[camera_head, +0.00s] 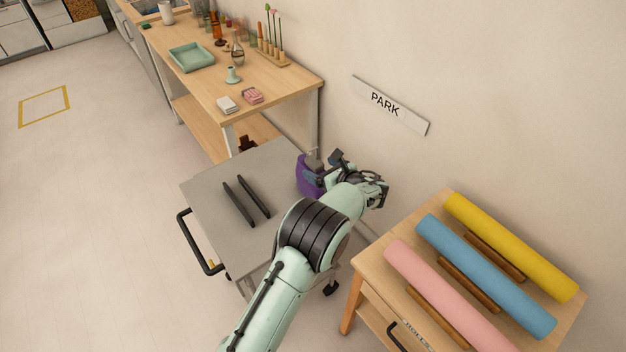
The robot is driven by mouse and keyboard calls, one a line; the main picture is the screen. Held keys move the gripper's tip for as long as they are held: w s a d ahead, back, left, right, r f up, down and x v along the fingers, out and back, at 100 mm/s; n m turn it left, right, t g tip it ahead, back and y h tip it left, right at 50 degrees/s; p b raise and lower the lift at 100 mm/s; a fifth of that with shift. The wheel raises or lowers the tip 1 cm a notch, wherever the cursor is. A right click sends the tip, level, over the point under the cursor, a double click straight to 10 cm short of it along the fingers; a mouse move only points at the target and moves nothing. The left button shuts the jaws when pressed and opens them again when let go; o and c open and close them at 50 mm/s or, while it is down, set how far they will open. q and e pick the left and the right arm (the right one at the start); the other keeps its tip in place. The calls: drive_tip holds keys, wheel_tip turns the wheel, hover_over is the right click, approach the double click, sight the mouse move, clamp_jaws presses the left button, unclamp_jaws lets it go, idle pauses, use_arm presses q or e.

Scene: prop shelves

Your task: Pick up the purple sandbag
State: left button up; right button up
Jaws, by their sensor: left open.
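The purple sandbag (303,183) is at the right edge of the grey cart top, near the wall. It is partly hidden by my left gripper. My left gripper (324,167) is open at the right side of the sandbag, with its dark fingers very close to it. I cannot tell whether the fingers touch the sandbag or reach around it. My right gripper is not in view.
The grey cart (215,190) carries two black bars (246,200) and has a black handle (190,243). A wooden stand (372,285) with pink, blue and yellow rolls is at right. A wooden table (190,92) with glassware stands behind. Floor at left is clear.

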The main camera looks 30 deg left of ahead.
sight(313, 165)
use_arm(q)
drive_tip(key=p+x, duration=0.1)
drive_tip(key=x, duration=0.4)
drive_tip(key=shift+w+a+f, duration=0.1)
drive_tip(key=shift+w+f, duration=0.1)
drive_tip(key=shift+f, duration=0.05)
drive_tip(key=shift+s, duration=0.15)
drive_tip(key=c, duration=0.4)
clamp_jaws()
drive_tip(key=shift+r, duration=0.25)
